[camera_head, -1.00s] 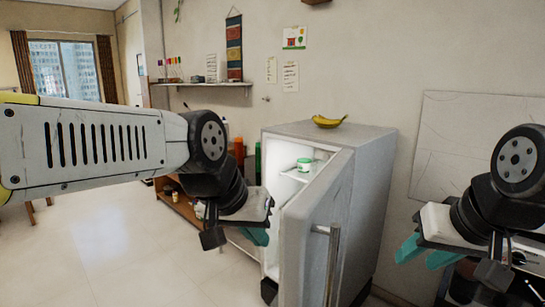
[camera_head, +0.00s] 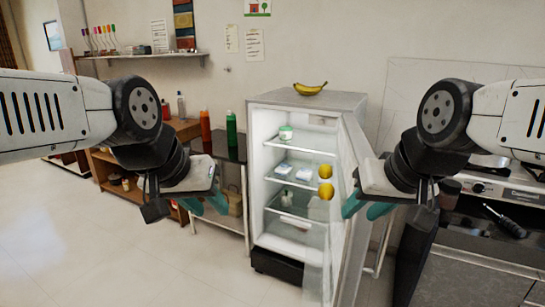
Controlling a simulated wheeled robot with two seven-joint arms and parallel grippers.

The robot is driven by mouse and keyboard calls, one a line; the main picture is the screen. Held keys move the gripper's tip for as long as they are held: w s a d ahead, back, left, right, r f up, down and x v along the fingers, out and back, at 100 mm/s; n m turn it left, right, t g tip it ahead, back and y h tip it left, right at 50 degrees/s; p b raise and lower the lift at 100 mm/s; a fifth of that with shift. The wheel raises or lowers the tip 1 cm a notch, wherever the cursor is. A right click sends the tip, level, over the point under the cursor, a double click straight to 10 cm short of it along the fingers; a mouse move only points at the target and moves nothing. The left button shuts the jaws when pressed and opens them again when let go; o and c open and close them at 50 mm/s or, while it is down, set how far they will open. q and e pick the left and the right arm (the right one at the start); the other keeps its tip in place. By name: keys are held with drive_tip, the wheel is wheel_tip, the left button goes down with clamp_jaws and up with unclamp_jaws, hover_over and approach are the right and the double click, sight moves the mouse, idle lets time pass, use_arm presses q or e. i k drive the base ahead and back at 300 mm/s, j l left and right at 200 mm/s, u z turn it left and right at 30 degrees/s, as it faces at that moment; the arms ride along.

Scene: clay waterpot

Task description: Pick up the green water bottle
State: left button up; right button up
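A green bottle (camera_head: 231,136) stands upright on a small dark-topped table (camera_head: 239,156) left of the open fridge, beside an orange-red bottle (camera_head: 206,127). My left gripper (camera_head: 206,205) is nearer the camera, lower and to the left of the green bottle. Its teal fingers are apart with nothing visible between them. My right gripper (camera_head: 366,209) is in front of the fridge door, also with its teal fingers apart and empty. Neither gripper touches the green bottle.
The fridge (camera_head: 256,190) stands open, its door (camera_head: 349,215) swung out on the right, with bananas (camera_head: 310,88) on top. A wooden shelf unit (camera_head: 110,170) is at left, a stove counter (camera_head: 490,240) at right. The floor (camera_head: 95,265) at front left is clear.

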sight(230, 120)
drive_tip(key=i+j+z, duration=0.1)
drive_tip(key=j, duration=0.35)
drive_tip(key=i+j+z, duration=0.15)
drive_tip(key=i+j, duration=0.15)
drive_tip(key=j, duration=0.15)
drive_tip(key=i+j+z, duration=0.1)
drive_tip(key=j, duration=0.35)
drive_tip(key=i+j+z, duration=0.15)
drive_tip(key=j, duration=0.3)
drive_tip(key=i+j+z, duration=0.1)
drive_tip(key=j, duration=0.4)
drive_tip(key=i+j+z, duration=0.15)
drive_tip(key=j, duration=0.35)
drive_tip(key=i+j+z, duration=0.1)
drive_tip(key=i+j, duration=0.2)
drive_tip(key=i+j+z, duration=0.1)
drive_tip(key=i+j, duration=0.2)
drive_tip(key=i+j+z, duration=0.1)
drive_tip(key=i+j, duration=0.2)
drive_tip(key=j, duration=0.15)
drive_tip(key=i+j+z, duration=0.1)
drive_tip(key=i+j, duration=0.15)
drive_tip(key=i+j+z, duration=0.1)
drive_tip(key=i+j, duration=0.2)
drive_tip(key=j, duration=0.25)
drive_tip(key=i+j, duration=0.25)
drive_tip(key=j, duration=0.15)
drive_tip(key=z, duration=0.05)
